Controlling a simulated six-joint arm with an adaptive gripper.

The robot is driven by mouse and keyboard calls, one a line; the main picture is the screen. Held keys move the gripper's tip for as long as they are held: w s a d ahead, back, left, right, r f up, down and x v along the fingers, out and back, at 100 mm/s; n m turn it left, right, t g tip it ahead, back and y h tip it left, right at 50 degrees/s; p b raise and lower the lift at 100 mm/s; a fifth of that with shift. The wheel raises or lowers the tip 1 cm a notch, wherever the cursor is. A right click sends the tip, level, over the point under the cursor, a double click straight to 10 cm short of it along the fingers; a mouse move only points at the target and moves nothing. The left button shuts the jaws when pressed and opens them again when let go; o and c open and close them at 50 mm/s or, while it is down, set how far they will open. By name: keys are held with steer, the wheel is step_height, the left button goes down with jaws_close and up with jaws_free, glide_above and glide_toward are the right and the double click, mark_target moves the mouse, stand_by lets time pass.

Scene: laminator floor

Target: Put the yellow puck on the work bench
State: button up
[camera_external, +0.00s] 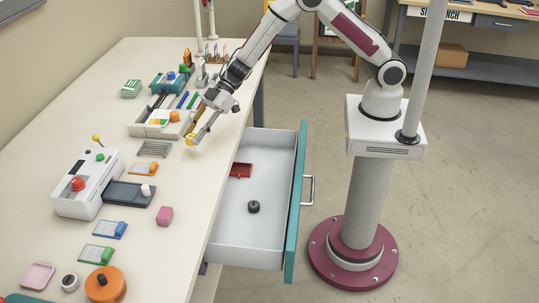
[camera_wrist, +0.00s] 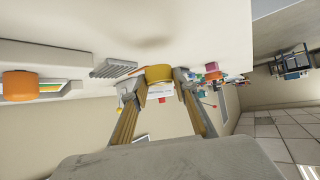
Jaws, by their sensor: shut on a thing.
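The yellow puck (camera_wrist: 159,73) is between my fingertips in the wrist view. My gripper (camera_wrist: 160,88) is shut on its sides. In the outside view my gripper (camera_external: 193,137) points down over the right edge area of the long cream bench (camera_external: 185,215), with the yellow puck (camera_external: 190,140) at its tip. The puck is close to the bench top; I cannot tell whether it touches. The bench top also fills the upper part of the wrist view (camera_wrist: 200,25), which looks upside down.
A grey ribbed rack (camera_external: 154,149) and an organiser tray (camera_external: 150,130) stand close to the gripper. An open drawer (camera_external: 235,225) sticks out below, holding a red tray (camera_external: 241,170) and black knob (camera_external: 253,206). A pink block (camera_external: 165,215) lies nearer the camera. A lettered bench (camera_external: 475,22) stands behind.

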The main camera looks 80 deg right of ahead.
mark_target(197, 151)
steer(key=shift+f, duration=0.25)
steer(key=shift+f, duration=1.85)
steer(key=shift+f, duration=0.1)
steer(key=o, duration=1.1)
steer(key=shift+c, duration=0.2)
steer(key=v, duration=1.2)
